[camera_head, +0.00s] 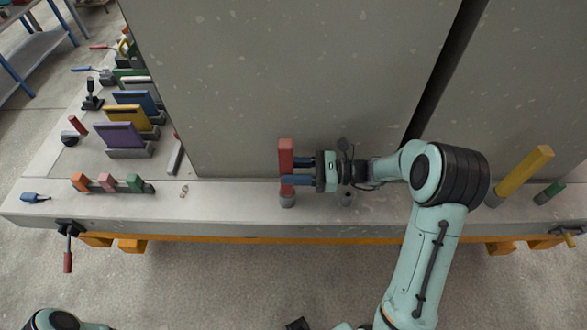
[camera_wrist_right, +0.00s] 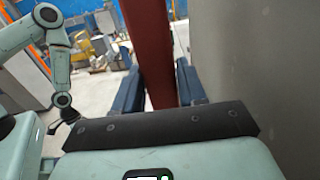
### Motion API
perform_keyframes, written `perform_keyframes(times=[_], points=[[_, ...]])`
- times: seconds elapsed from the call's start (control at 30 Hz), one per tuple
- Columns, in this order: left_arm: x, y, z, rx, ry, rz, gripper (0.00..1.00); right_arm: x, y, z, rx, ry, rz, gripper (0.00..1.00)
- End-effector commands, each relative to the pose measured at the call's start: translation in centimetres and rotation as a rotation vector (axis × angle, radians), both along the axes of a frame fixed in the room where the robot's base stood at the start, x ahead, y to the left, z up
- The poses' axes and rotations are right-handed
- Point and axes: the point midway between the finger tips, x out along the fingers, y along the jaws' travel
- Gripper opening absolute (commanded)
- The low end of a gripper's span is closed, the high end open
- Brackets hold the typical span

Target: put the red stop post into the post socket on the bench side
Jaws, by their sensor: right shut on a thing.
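The red stop post (camera_head: 286,155) stands upright near the front edge of the bench (camera_head: 222,195), close to the grey panel. My right gripper (camera_head: 297,171) comes from the right with its blue fingers shut on the post. In the right wrist view the post (camera_wrist_right: 147,50) rises between the two fingers (camera_wrist_right: 158,85). A grey round socket (camera_head: 287,201) is directly below the post; I cannot tell whether the post's lower end is inside it or just above. In the right wrist view my left arm hangs at the left, its gripper (camera_wrist_right: 64,114) small and dark.
The tall grey panel (camera_head: 290,80) stands right behind the post. Coloured blocks (camera_head: 107,183) and a red-handled clamp (camera_head: 68,250) are at the left. The bench edge between is mostly clear.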

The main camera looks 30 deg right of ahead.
Motion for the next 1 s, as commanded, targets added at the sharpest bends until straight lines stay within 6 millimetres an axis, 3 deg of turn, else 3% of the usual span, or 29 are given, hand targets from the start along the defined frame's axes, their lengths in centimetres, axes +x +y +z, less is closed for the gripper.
perform_keyframes(times=[0.3,0.33,0.4,0.43,0.77,1.0], points=[[-0.3,0.0,-0.5,0.000,0.003,0.000,0.51,0.0,0.0,-0.7,0.002,-0.002,0.001,0.00],[-0.3,0.0,-0.5,0.000,0.003,0.000,0.51,0.0,0.0,-0.7,0.002,-0.002,0.001,0.44],[-0.2,0.0,-0.5,0.000,0.002,0.000,0.51,0.0,0.0,-0.7,0.002,-0.003,0.001,0.67],[-0.2,0.0,-0.5,0.000,0.002,0.000,0.51,0.0,0.0,-0.7,0.002,-0.002,0.001,0.70],[-0.2,0.0,-0.5,0.000,0.002,0.000,0.51,-0.1,-0.3,-0.8,-0.001,0.002,-0.002,0.70],[-0.4,0.0,-0.9,0.000,0.006,0.000,0.51,-2.0,-3.5,-0.9,-0.003,0.001,-0.005,0.70]])
